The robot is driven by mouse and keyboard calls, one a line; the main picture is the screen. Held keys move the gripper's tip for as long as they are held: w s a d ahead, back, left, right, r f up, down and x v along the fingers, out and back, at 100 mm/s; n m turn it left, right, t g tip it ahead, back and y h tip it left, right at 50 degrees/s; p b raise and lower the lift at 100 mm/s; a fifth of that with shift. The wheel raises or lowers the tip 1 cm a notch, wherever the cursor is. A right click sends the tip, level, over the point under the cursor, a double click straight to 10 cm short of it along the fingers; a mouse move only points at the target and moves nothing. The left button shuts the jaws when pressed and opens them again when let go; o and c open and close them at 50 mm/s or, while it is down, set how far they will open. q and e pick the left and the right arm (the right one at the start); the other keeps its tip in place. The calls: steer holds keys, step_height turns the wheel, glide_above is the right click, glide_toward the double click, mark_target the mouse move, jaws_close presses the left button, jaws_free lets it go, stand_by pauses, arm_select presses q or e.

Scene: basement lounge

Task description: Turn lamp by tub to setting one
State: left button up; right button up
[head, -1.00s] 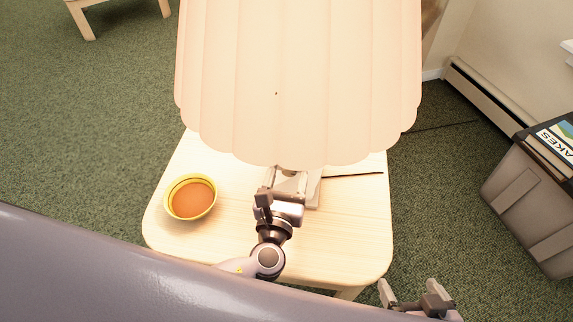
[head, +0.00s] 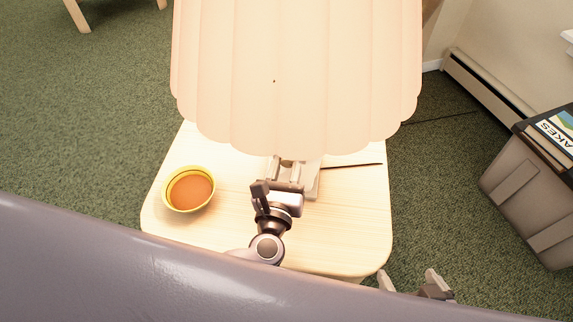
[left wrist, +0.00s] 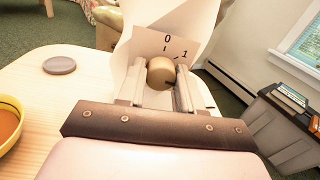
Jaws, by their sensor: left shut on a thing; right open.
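The lamp stands on a light wooden table (head: 345,225), and its large cream shade (head: 295,75) hides most of it in the head view. In the left wrist view its white base (left wrist: 190,25) carries a panel marked 0 and 1 and a round brassy knob (left wrist: 161,73). My left gripper (head: 293,164) reaches under the shade's near edge. It is shut on the knob, one finger on each side. The knob's pointer cannot be made out. My right gripper (head: 411,279) is open and empty, beyond the table's right edge at the bottom of the head view.
A yellow bowl (head: 168,191) of orange-brown contents stands left of my left gripper. A grey lidded disc (left wrist: 59,65) lies on the table in the left wrist view. A grey tub (head: 520,200) with books stands on the floor at right. The table's near right is clear.

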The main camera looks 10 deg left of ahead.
arm_select(q)
steer(key=n+b, duration=0.3)
steer(key=n, duration=0.2)
steer(key=shift+f+b, duration=0.15)
steer(key=shift+b, duration=0.2)
steer(key=n+b, duration=0.2)
steer(key=shift+n, duration=0.4)
steer(key=shift+r+n+b, duration=0.2)
steer(key=shift+n+b, duration=0.35)
steer(key=shift+n, duration=0.15)
steer(key=o, duration=1)
